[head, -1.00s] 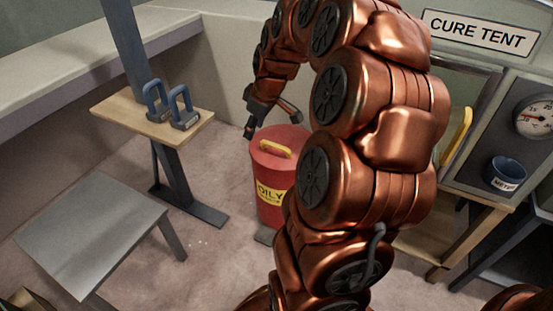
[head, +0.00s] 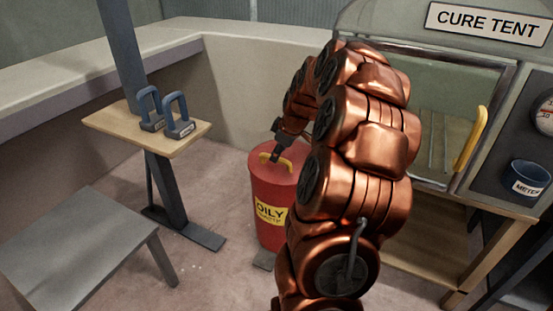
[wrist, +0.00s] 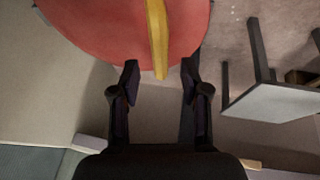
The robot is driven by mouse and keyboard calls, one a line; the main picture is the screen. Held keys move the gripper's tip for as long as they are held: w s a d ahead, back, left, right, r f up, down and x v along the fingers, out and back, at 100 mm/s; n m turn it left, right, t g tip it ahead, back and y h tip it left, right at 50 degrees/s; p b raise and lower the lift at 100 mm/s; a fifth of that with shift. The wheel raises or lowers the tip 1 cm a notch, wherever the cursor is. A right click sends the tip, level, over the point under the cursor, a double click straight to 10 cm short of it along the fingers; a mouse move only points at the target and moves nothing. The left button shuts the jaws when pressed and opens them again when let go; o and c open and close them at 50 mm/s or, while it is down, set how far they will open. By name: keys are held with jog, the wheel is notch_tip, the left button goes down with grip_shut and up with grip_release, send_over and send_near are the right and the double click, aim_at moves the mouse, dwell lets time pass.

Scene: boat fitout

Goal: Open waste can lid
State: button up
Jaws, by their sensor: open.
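The waste can (head: 268,222) is a red cylinder with a yellow "OILY" label, standing on the floor in the middle of the head view. Its red lid (head: 288,172) looks closed and carries a yellow handle (head: 268,162). In the wrist view, the lid (wrist: 105,30) fills the top and the handle (wrist: 158,45) points down the picture. My gripper (wrist: 160,72) is open, with one finger on each side of the handle's near end, and I see no contact. In the head view, my gripper (head: 278,154) is at the handle, partly hidden by my arm.
A wooden stand (head: 165,138) with two blue-handled clamps (head: 165,112) is left of the can. A grey table (head: 75,240) stands at the front left. The cure tent (head: 440,110) and a blue cup (head: 528,178) are at the right.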

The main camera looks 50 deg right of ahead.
jog(key=shift+b+x, duration=0.3)
jog(key=shift+x, duration=1.1)
jog(key=shift+c, duration=0.2)
grip_shut()
jog(key=shift+r, duration=0.1)
